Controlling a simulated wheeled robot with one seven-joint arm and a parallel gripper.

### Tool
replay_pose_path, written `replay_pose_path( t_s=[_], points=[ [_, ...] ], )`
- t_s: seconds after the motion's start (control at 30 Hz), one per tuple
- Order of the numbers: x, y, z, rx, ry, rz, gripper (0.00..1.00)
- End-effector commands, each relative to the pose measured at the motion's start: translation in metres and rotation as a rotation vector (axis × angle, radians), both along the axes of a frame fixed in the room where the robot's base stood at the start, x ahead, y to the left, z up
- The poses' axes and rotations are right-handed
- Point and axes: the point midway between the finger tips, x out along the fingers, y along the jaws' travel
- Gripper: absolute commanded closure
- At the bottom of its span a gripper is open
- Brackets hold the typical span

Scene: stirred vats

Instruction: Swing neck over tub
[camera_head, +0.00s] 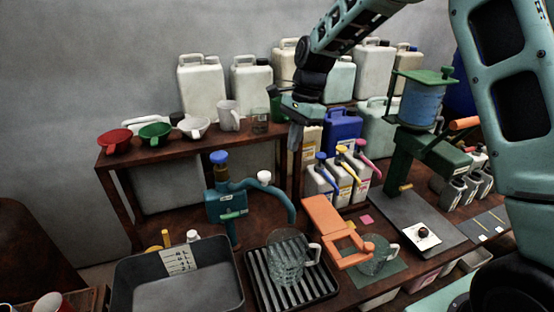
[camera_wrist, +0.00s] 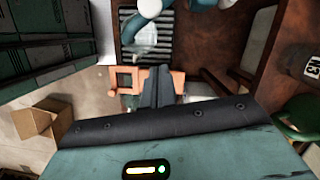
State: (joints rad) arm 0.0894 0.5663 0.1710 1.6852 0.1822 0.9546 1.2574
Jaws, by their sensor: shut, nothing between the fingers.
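The teal neck (camera_head: 262,187) curves right from a teal tap body (camera_head: 226,205) with a blue knob on top. A white knob sits on the neck, and its outlet end hangs above the slatted drain tray (camera_head: 318,285), near a clear glass jug (camera_head: 287,262). The dark grey tub (camera_head: 128,285) stands left of the tray, with a pale label on its far wall; the neck is not over it. My gripper (camera_head: 295,146) is shut and empty, above and behind the neck, apart from it. In the wrist view, teal piping (camera_wrist: 200,4) shows at the top edge beyond the shut fingers (camera_wrist: 157,70).
An orange stand (camera_head: 323,217) with a glass mug (camera_head: 372,258) is right of the tray. Several coloured-pump bottles (camera_head: 353,180) stand behind it. A shelf (camera_head: 180,147) holds funnels and jugs. A green press (camera_head: 405,155) is at right.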

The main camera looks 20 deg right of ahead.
Motion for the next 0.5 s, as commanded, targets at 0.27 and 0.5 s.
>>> replay_pose_path(
  t_s=[0.27, 0.5],
  points=[
    [-0.005, 0.015, -0.050, 0.001, 0.005, 0.002, 1.00],
    [-0.013, 0.045, -0.048, 0.001, 0.001, 0.002, 1.00]
  ],
)
